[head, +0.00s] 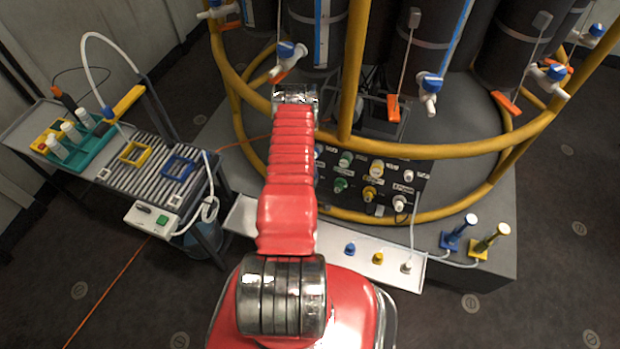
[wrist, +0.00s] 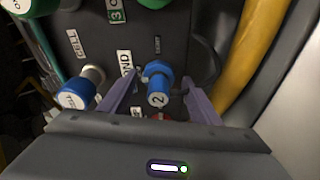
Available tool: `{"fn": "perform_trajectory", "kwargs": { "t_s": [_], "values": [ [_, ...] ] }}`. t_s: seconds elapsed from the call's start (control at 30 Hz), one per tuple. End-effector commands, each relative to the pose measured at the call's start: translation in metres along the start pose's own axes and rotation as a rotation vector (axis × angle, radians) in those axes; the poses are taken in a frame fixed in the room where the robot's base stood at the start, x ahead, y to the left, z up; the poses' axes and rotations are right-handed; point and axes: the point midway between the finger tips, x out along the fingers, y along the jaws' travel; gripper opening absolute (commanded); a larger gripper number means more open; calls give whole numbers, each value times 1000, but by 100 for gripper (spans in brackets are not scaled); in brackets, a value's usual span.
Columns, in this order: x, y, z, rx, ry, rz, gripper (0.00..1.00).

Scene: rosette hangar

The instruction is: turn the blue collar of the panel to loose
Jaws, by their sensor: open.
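My gripper (wrist: 158,80) is open, with one purple finger on each side of the collar. I cannot tell whether either finger touches it. In the head view, the panel (head: 425,180) stands inside the yellow ring frame. My arm hides its left part, and I cannot make out my gripper's fingers there.
A blue-capped knob (wrist: 78,93) sits left of the fingers. Green knobs (wrist: 40,6) are above, and a red part (wrist: 160,116) shows below the collar. A yellow tube (wrist: 250,50) runs close on the right. In the head view, a white tray (head: 325,250) lies before the panel.

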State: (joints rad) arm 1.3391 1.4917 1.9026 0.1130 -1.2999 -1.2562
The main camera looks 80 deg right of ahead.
Motion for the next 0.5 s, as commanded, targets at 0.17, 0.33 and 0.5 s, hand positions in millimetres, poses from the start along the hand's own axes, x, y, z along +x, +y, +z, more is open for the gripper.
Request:
{"fn": "perform_trajectory", "kwargs": {
  "t_s": [0.17,0.33,0.5],
  "values": [
    [0,1,0,1,0,2,57],
    [-5,1,0,1,0,2,57],
    [-22,0,0,1,0,1,57]
  ]
}}
